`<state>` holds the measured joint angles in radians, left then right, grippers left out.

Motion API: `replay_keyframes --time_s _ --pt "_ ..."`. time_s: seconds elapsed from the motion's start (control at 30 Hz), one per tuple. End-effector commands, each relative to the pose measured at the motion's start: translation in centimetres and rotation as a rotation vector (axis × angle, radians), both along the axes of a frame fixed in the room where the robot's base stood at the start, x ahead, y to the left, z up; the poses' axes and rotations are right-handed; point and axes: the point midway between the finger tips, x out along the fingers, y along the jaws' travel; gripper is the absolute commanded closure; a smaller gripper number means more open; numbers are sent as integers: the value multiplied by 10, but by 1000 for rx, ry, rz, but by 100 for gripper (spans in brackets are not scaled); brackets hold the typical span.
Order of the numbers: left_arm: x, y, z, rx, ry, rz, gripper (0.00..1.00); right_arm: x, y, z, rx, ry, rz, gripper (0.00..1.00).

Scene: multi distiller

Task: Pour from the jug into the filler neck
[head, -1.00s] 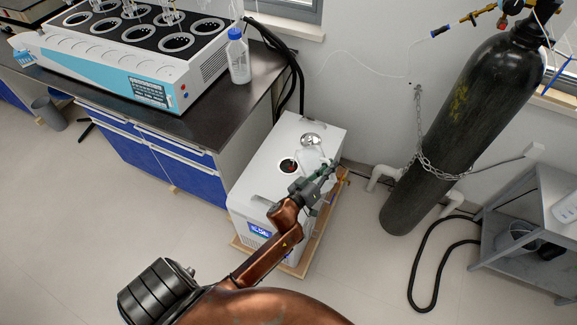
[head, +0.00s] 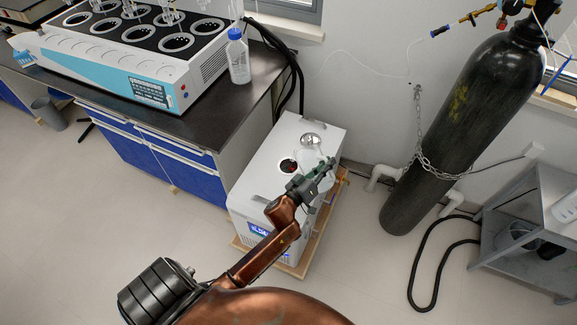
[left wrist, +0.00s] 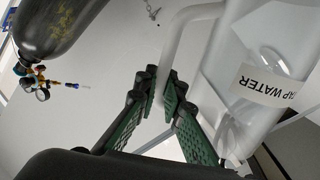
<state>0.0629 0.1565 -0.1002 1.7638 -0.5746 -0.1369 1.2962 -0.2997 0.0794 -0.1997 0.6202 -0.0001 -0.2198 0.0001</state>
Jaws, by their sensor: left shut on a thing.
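A translucent jug (head: 311,156) is above the top of a white chiller box (head: 262,160). Its label reads "TAP WATER" in the left wrist view (left wrist: 272,86). The filler neck (head: 288,166) is a round dark opening with red inside, just left of the jug. My left gripper (head: 326,168) is shut on the jug's handle, right of the opening. The left wrist view shows both green-padded fingers (left wrist: 166,98) around the handle. The jug's exact tilt and any stream of water cannot be made out. My right gripper is out of view.
A round metallic cap (head: 312,139) is on the chiller's top behind the opening. A dark bench (head: 200,125) with a blue-capped bottle (head: 238,60) stands at left. A chained black gas cylinder (head: 455,130) and a grey cart (head: 535,215) stand at right.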

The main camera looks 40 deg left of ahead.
Motion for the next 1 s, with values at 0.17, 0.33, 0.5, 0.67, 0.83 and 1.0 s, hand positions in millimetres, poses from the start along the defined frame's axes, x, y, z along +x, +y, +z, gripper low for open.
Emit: replay_keyframes --time_s 0.17,0.33,0.5,0.67,0.83,1.0 --pt "1 1 6 -9 -9 -2 100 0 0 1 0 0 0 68" --pt "1 2 7 -19 -8 -2 100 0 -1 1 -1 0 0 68" --pt "1 4 7 -30 -7 -2 100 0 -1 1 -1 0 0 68" --pt "1 5 7 -39 -7 -2 100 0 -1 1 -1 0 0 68" --pt "1 6 8 -50 -6 -2 100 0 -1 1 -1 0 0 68" --pt "1 7 8 -60 -5 -2 100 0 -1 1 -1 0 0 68"
